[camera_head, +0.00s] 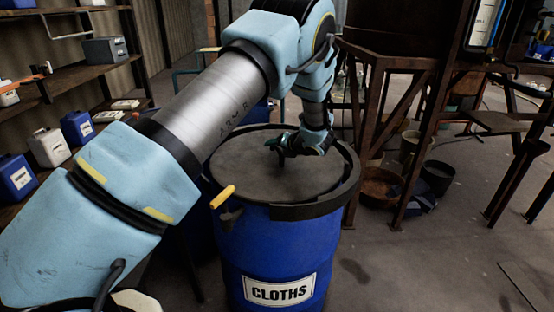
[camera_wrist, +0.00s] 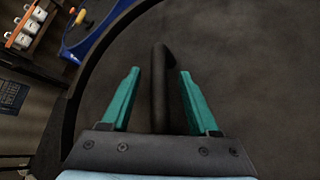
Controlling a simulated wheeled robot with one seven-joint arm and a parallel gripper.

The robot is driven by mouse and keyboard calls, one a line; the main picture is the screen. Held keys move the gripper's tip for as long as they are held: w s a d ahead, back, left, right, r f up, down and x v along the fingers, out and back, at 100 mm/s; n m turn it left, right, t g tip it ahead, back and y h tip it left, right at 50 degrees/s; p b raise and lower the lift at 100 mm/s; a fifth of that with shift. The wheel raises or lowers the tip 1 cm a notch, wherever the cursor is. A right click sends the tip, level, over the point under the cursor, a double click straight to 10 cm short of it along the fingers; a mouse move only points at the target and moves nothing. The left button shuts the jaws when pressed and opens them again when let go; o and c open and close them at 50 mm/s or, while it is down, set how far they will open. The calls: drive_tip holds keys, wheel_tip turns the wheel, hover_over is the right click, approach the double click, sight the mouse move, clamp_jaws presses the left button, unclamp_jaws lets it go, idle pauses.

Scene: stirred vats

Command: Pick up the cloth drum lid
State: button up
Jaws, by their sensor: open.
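The cloth drum lid (camera_head: 235,165) is a dark grey round disc on top of a blue drum (camera_head: 270,250) with a "CLOTHS" label. It also fills much of the wrist view (camera_wrist: 245,80). A dark bar handle (camera_wrist: 161,75) stands on the lid. My gripper (camera_head: 279,155) is low over the lid's middle. In the wrist view its teal fingers (camera_wrist: 157,78) are open, one on each side of the handle. Whether either finger touches the handle I cannot tell. The handle's near end is hidden behind the gripper's body.
A dark ring with a yellow lever (camera_head: 223,196) runs round the drum's rim. Shelves with jugs (camera_head: 49,147) stand at the left. A rusty metal frame (camera_head: 410,130) stands close behind the drum on the right. The floor at front right is mostly clear.

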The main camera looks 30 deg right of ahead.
drive_tip(key=shift+c, duration=0.3)
clamp_jaws()
idle(1.1)
drive_tip(key=shift+r, duration=0.1)
